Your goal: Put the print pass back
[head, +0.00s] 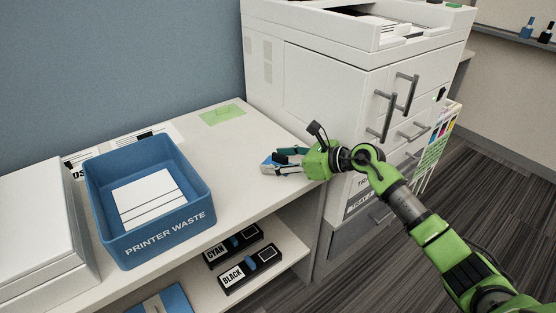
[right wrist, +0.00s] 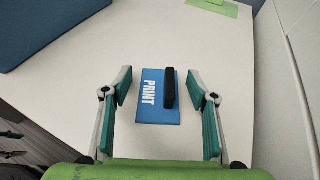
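The print pass is a blue card with white PRINT lettering and a black raised grip. It lies on the white counter in the right wrist view (right wrist: 150,112), between the two fingers. My right gripper (right wrist: 159,76) is open, with a clear gap between each finger and the pass. In the head view my right gripper (head: 284,161) is low over the counter's right end, and a blue part of the pass (head: 267,164) shows beside the fingers, the rest hidden. My left gripper is not in view.
A blue PRINTER WASTE bin (head: 183,222) holding paper stands on the counter (head: 225,150) at left. A green card (head: 222,114) lies at the back. The white printer (head: 322,95) rises behind my right arm. CYAN and BLACK cartridges (head: 251,270) sit on the shelf below.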

